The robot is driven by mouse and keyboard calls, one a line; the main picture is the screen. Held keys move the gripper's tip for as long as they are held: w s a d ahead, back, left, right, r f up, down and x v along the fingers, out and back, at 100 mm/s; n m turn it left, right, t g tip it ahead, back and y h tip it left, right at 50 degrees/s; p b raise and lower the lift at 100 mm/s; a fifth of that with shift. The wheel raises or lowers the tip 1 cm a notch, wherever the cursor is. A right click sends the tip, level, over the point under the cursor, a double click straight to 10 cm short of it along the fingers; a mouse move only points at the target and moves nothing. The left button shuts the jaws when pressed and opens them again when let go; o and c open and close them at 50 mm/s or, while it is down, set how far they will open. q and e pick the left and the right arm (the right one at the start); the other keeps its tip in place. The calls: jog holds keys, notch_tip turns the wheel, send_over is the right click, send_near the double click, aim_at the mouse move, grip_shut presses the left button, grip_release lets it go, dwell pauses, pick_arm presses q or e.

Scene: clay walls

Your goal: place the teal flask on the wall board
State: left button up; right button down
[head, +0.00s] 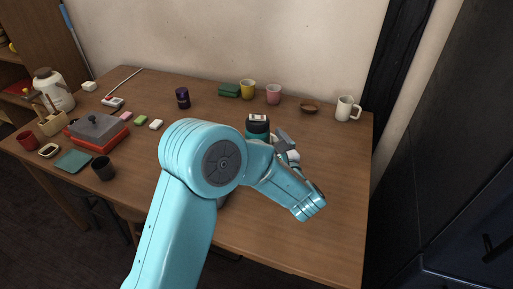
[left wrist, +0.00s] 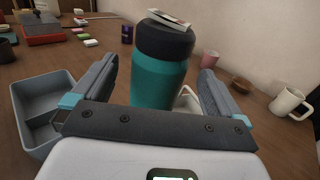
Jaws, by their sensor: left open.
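The teal flask (head: 257,133) stands upright on the wooden table, partly hidden behind my left arm. In the left wrist view the flask (left wrist: 158,85) shows a teal body and a dark lid with a small, pale flat item on top. My left gripper (head: 284,143) is beside the flask in the head view. In the left wrist view the left gripper (left wrist: 157,72) is open, with the flask upright between or just beyond its fingers; I cannot tell exactly how deep. No gap-closing contact shows. I cannot make out a wall board in either view. My right gripper is not in view.
A grey divided box (left wrist: 38,110) is left of the gripper. A white mug (head: 346,108), brown bowl (head: 310,108), pink cup (head: 273,95) and yellow cup (head: 248,89) stand along the back. The table's right front (head: 330,240) is clear.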

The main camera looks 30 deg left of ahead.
pick_arm(q)
jog(key=x, duration=0.6)
jog(key=shift+c, duration=0.3)
jog(key=shift+r, duration=0.1)
grip_shut()
